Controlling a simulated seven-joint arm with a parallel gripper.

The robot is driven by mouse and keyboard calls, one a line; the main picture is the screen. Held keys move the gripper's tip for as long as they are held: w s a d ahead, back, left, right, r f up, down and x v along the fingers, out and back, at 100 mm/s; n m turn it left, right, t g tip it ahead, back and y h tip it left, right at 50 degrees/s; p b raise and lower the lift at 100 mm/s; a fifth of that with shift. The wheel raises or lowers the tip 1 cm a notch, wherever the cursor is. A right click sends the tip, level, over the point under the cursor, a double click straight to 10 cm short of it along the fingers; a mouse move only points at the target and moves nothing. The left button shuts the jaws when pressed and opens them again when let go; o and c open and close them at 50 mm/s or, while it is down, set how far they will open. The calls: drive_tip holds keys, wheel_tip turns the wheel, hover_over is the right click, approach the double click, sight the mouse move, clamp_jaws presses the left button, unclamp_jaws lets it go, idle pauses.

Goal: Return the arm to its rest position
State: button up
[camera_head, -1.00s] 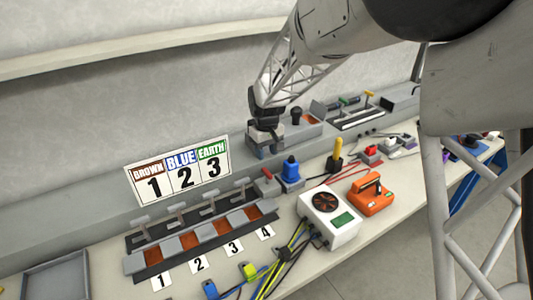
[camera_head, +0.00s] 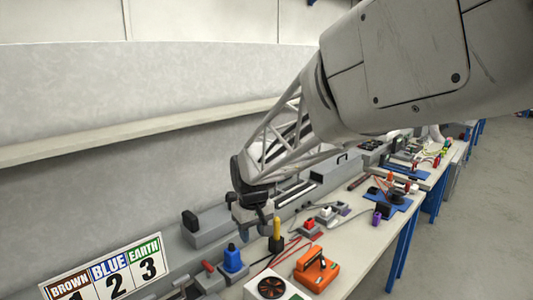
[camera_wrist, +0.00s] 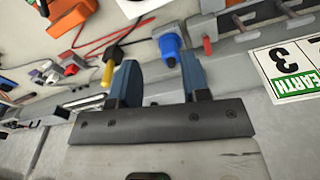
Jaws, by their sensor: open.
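My gripper (camera_head: 255,220) hangs above the back part of the bench, beyond the blue plug and the yellow-handled plug. In the wrist view its two blue-grey fingers (camera_wrist: 160,82) stand apart with nothing between them. My arm reaches in from the upper right of the head view. The blue plug (camera_head: 232,258) stands upright on its grey base left of my gripper; it also shows just beyond the fingers in the wrist view (camera_wrist: 170,46). The yellow-handled plug (camera_head: 277,229) stands upright in a black base to the right.
An orange device (camera_head: 316,271) and a white box with a fan (camera_head: 270,287) stand at the bench front. The BROWN, BLUE, EARTH sign (camera_head: 105,270) leans at the lower left. Small connectors and a grey rail lie farther along. The floor at right (camera_head: 450,240) is clear.

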drive_tip(key=s+d+r+m+t, duration=0.1)
drive_tip(key=s+d+r+m, duration=0.35)
drive_tip(key=s+d, duration=0.85)
drive_tip(key=s+d+m, duration=0.1)
drive_tip(key=s+d, duration=0.3)
drive_tip(key=s, duration=0.4)
drive_tip(key=s+d+m, duration=0.1)
drive_tip(key=s+d, duration=0.4)
drive_tip(key=s, duration=0.3)
drive_tip(key=shift+t, duration=0.4)
drive_tip(key=shift+d, duration=0.1)
